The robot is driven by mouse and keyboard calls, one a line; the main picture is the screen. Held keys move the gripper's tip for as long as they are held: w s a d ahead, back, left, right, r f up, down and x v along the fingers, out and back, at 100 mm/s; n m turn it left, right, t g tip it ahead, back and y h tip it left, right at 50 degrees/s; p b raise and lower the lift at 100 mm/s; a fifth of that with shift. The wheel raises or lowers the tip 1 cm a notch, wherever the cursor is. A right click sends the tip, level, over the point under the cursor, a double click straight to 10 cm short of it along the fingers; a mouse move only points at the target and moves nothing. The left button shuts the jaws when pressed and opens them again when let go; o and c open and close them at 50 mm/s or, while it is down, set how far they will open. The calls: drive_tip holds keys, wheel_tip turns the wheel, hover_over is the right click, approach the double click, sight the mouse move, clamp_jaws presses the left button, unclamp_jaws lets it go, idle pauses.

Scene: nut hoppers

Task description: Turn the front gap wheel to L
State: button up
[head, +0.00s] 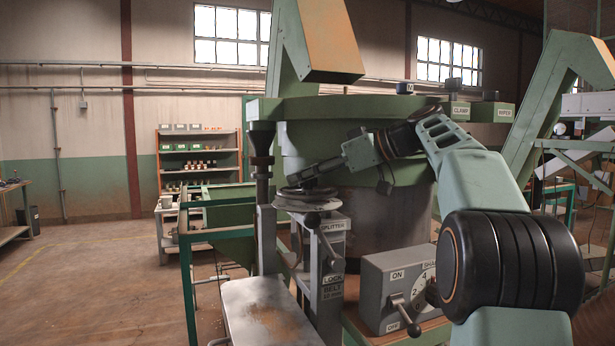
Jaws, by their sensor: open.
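A grey, flat round wheel (308,203) sits on top of a post beside the hopper drum; it may be the front gap wheel, but no name or L mark on it can be read. My gripper (302,176) reaches in from the right, tilted down to the left, with its fingertips at or just above the wheel's top. It is open. Whether the fingers touch the wheel cannot be told. The fingers hide part of the wheel's upper face.
A grey ON/OFF box (375,287) with a lever and dial stands at the lower right, near my arm. The floor at left is open.

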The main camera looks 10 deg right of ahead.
drive_tip(key=shift+b, duration=0.35)
drive_tip(key=shift+f+m+t+h+b, duration=0.2)
drive_tip(key=shift+m+t+h+b, duration=0.45)
drive_tip(key=shift+b, duration=0.2)
drive_tip(key=shift+s+a+r+m+t+h+b, duration=0.1)
drive_tip(key=shift+m+t+h+b, duration=0.65)
drive_tip(key=shift+m+h+b, duration=0.3)
drive_tip(key=m+t+h, duration=0.1)
drive_tip(key=m+h+p, duration=0.1)
drive_tip(key=m+h, duration=0.1)
drive_tip(key=shift+r+m+t, duration=0.3)
drive_tip(key=shift+t, duration=0.1)
drive_tip(key=shift+f+m+t+h+p, duration=0.15)
drive_tip(key=shift+m+t+h+p, duration=0.25)
drive_tip(key=shift+m+h, duration=0.85)
drive_tip(key=shift+h, duration=0.35)
drive_tip(key=shift+m+h, duration=0.85)
drive_tip(key=shift+h, duration=0.25)
